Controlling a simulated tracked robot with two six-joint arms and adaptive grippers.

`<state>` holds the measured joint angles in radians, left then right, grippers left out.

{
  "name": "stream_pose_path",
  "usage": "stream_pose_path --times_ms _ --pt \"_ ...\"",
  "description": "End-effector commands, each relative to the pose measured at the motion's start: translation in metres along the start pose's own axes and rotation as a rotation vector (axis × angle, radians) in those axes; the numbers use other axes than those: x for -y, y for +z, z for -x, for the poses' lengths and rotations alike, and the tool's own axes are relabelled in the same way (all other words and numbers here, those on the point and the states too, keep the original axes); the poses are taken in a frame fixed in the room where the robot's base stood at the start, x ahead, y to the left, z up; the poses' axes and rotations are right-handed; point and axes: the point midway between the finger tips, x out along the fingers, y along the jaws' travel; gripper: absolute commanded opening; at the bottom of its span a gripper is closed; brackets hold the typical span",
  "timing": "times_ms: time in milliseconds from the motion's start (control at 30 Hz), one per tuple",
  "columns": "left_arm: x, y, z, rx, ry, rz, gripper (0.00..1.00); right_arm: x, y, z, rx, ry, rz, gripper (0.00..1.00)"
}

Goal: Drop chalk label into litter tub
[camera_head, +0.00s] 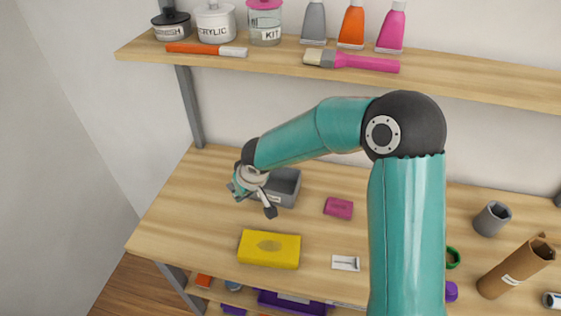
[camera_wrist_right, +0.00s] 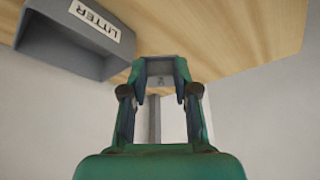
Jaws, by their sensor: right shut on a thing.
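The litter tub (camera_head: 289,185) is a grey open box on the table in the head view. In the right wrist view the tub (camera_wrist_right: 70,48) shows at the upper left with a white LITTER label. My right gripper (camera_head: 268,203) is at the tub's left front side in the head view, partly covering it. In the wrist view the right gripper (camera_wrist_right: 160,82) is shut on a small flat grey piece (camera_wrist_right: 160,68), apart from the tub. Its print is unreadable, so I cannot tell if it is the chalk label. A white printed card (camera_head: 345,263) lies on the table. My left gripper is out of view.
A yellow sponge-like block (camera_head: 270,249) and a magenta block (camera_head: 338,208) lie on the table. A grey cup (camera_head: 491,219) and a brown tube (camera_head: 516,267) are at the right. A shelf (camera_head: 280,62) with paint items runs above. The table's left part is clear.

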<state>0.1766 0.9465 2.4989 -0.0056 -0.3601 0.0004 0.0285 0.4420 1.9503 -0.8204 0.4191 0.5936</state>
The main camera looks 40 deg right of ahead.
Motion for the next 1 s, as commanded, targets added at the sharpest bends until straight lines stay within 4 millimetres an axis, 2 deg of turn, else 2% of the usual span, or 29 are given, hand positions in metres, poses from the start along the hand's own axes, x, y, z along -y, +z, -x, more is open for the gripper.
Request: stream_pose_path --times_ms 33,300,500,733,1000 --pt "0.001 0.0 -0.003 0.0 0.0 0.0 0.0 -0.016 -0.002 -0.001 -0.002 0.002 -0.006 0.0" --pt "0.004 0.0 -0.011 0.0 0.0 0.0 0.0 -0.087 -0.013 0.009 -0.002 -0.018 0.037 0.0" --pt "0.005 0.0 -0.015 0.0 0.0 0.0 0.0 -0.122 -0.019 0.019 -0.001 -0.039 0.085 0.0" --pt "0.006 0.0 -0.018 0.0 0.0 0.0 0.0 -0.135 -0.02 0.021 0.002 -0.05 0.112 0.0" --pt "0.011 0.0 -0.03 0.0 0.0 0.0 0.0 -0.135 -0.011 0.003 0.002 -0.05 0.112 0.0"
